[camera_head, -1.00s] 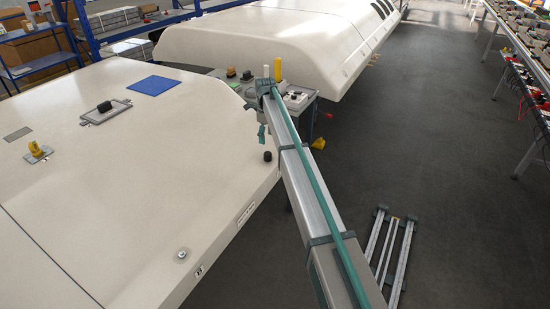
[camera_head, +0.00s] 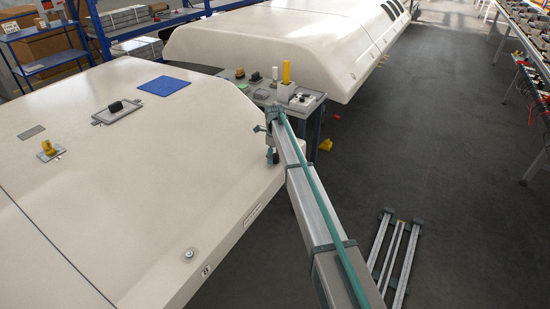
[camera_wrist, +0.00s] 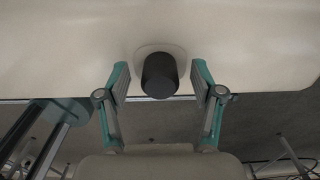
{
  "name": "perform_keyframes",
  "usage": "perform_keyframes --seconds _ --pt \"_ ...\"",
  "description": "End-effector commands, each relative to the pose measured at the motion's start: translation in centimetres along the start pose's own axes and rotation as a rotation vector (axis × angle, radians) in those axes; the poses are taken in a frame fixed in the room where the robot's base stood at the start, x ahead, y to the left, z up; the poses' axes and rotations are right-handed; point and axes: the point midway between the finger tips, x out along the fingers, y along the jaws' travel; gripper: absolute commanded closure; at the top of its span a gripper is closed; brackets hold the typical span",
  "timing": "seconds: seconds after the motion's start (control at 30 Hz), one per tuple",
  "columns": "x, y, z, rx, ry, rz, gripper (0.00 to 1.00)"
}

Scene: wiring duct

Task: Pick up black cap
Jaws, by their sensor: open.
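The black cap (camera_wrist: 159,75) is a short dark cylinder on a round pale base, standing on the large cream panel (camera_wrist: 60,50) near its edge. In the wrist view it sits between the two fingers of my open gripper (camera_wrist: 160,80), with a gap on both sides and nothing held. In the head view my gripper (camera_head: 272,152) is at the right edge of the same cream panel (camera_head: 150,180), over the cap's place. The cap is mostly or fully hidden there by the gripper.
A yellow-topped part (camera_head: 48,148), a grey plate with a black handle (camera_head: 116,110) and a blue square (camera_head: 164,86) lie on the panel. A small table (camera_head: 262,92) with several parts stands behind my gripper.

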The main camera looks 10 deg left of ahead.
Motion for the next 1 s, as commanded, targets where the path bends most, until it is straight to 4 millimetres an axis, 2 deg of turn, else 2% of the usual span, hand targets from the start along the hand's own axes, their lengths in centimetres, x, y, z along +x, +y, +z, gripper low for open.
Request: perform_keyframes --seconds 0.13,0.4,0.8,1.0 --pt "0.0 0.0 0.0 0.0 0.0 0.0 0.35" --pt "-0.1 0.0 0.0 0.0 0.0 0.0 0.79" --pt "-0.2 0.0 0.0 0.0 0.0 0.0 0.79" --pt "-1.2 0.0 0.0 0.0 -0.001 -0.001 0.79"
